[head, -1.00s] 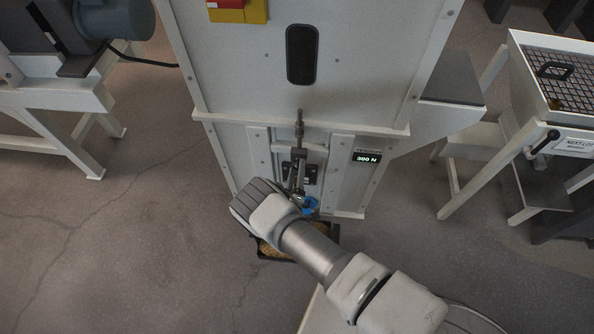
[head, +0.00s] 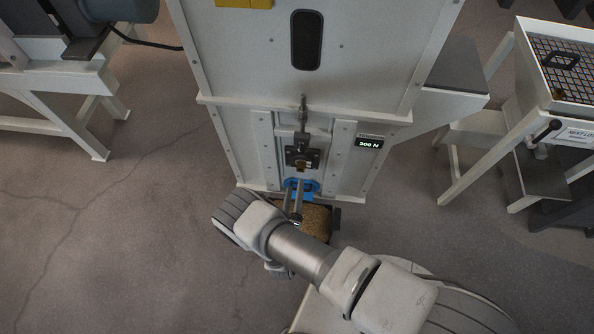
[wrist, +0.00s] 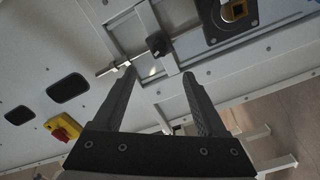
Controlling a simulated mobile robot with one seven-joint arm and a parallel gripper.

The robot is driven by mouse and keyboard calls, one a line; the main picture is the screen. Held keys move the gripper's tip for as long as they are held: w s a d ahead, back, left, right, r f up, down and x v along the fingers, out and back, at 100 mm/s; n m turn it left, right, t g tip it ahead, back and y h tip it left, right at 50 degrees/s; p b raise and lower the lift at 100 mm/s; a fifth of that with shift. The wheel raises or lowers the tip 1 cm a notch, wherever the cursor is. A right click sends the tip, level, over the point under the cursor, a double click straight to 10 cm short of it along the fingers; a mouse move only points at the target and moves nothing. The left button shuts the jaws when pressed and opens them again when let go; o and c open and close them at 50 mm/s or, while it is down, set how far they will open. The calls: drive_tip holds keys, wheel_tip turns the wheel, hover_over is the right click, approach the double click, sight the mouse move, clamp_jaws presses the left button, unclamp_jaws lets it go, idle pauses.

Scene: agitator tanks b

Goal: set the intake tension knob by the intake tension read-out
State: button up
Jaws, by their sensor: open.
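The intake tension read-out (head: 369,142) is a small black display on the right of the white cabinet front. Its white figures seem to read 300 N, but the first digit is blurred. A dark knob (head: 301,139) sits on an upright rod above a black bearing block (head: 293,157); I take it for the tension knob. The knob also shows in the wrist view (wrist: 160,43), just beyond the fingertips. My gripper (head: 294,184) is open and empty, below the block and in front of a blue part. In the wrist view, the gap between the fingers (wrist: 158,72) is clear.
A tray of grainy material (head: 317,222) sits at the cabinet foot, partly behind my arm. A white stand (head: 60,100) with a motor is at the left. A bench with a grated top (head: 570,65) is at the right. Floor lies free on both sides.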

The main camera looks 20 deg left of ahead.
drive_tip(key=shift+v, duration=2.2)
drive_tip(key=w+r+m+t+h+p, duration=0.1)
drive_tip(key=w+r+m+h, duration=0.2)
drive_tip(key=w+r+h, duration=0.45)
drive_tip(key=w+d+r+m+g+h+p, duration=0.1)
drive_tip(key=w+d+r+m+g+h, duration=0.2)
drive_tip(key=r, duration=0.6)
drive_tip(key=w+d+r+m+g+h+p, duration=0.1)
drive_tip(key=w+d+r+m+g+h, duration=0.15)
drive_tip(key=d+r+h, duration=0.4)
drive_tip(key=w+d+r+m+g+h+p, duration=0.1)
drive_tip(key=w+d+r+m+g, duration=0.2)
drive_tip(key=r, duration=0.8)
drive_tip(key=s+d+r+m+g+y+p, duration=0.3)
drive_tip(key=d+r+g, duration=0.5)
drive_tip(key=d+r, duration=0.65)
drive_tip(key=s+d+r+t+y+p, duration=0.1)
drive_tip(key=s+d+r+t+y, duration=0.3)
drive_tip(key=s+r+y, duration=0.5)
drive_tip(key=s+r+m, duration=0.1)
drive_tip(key=s+r, duration=0.3)
drive_tip(key=r, duration=0.2)
drive_tip(key=shift+s+p, duration=0.35)
drive_tip(key=shift+p, duration=0.05)
